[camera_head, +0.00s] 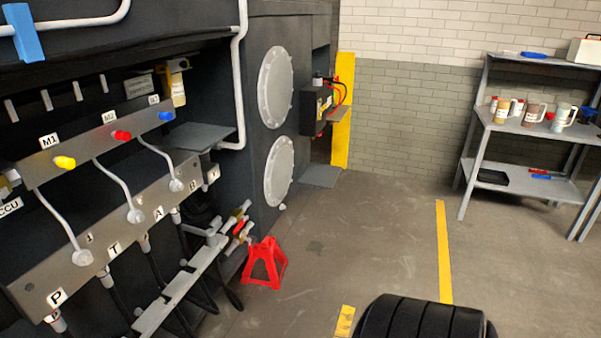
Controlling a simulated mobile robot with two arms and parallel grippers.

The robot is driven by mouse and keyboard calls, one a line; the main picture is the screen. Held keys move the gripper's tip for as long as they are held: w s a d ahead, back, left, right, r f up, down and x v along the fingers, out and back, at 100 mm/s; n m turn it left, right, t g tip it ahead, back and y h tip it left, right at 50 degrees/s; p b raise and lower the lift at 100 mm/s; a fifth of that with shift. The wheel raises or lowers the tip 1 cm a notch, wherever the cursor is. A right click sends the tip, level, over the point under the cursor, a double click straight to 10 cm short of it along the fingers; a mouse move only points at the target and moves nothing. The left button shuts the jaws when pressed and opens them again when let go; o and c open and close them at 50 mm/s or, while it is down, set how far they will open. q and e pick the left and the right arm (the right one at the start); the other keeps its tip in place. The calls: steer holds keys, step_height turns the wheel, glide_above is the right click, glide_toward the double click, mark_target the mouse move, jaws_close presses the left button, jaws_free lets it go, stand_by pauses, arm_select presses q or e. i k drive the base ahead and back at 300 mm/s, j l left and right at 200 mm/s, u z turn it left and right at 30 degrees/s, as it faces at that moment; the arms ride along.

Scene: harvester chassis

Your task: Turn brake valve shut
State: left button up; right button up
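No valve in view carries a label that I can read as brake. A hydraulic manifold panel (120,225) with markings P, T, A and B runs along the left of the head view. Above it, a grey bar (95,140) holds yellow (64,162), red (122,135) and blue (166,116) knobs. A cluster of small red and yellow handled fittings (238,228) sits low on the chassis side, too small to tell whether open or closed. Neither of my grippers is in view.
A red jack stand (265,262) stands on the floor beside the chassis. A black tyre (425,318) is at the bottom edge. A metal shelf (530,128) with mugs stands at the right. The floor between chassis and shelf is mostly clear.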

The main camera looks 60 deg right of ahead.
mark_target(239, 227)
steer(key=i+l+z, duration=0.2)
steer(key=z, duration=0.2)
steer(key=i+l+z, duration=0.15)
steer(key=z, duration=0.3)
steer(key=i+z, duration=0.6)
steer(key=z, duration=0.2)
steer(key=i+j, duration=0.15)
steer(key=i, duration=0.2)
